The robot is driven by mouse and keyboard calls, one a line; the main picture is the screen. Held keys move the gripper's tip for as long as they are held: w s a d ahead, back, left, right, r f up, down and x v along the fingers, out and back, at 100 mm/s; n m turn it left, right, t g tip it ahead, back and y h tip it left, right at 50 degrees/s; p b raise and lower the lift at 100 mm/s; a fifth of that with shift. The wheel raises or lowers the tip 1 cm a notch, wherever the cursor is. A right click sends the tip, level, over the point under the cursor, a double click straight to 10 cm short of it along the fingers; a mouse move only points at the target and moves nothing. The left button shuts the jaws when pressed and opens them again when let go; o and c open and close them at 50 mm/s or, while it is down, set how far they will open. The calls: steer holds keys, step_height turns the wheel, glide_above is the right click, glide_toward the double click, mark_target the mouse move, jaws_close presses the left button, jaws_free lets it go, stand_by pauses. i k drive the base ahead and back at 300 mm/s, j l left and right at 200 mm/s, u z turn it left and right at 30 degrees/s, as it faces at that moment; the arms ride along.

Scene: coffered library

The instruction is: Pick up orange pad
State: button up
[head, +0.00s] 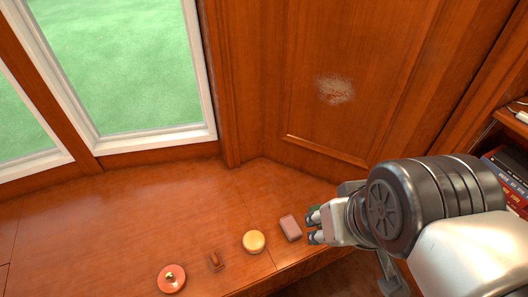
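No item is plainly labelled as the orange pad. A small round yellow-orange item (253,241) with a pale top sits near the front edge of the wooden ledge. A flat round red-orange disc (171,285) with a small gold piece on it lies further left, near the bottom of the head view. My gripper (312,228) is at the right, beside a brownish-pink block (291,228) and to the right of both round items. Its two dark fingertips are apart with nothing seen between them. I cannot tell whether they touch the block.
The wooden ledge (100,225) is clear to the left and behind. Windows (120,65) and wood panelling (350,60) rise behind it. Shelved books (508,165) are at the right.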

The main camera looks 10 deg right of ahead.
mark_target(216, 262)
steer(key=u, duration=1.15)
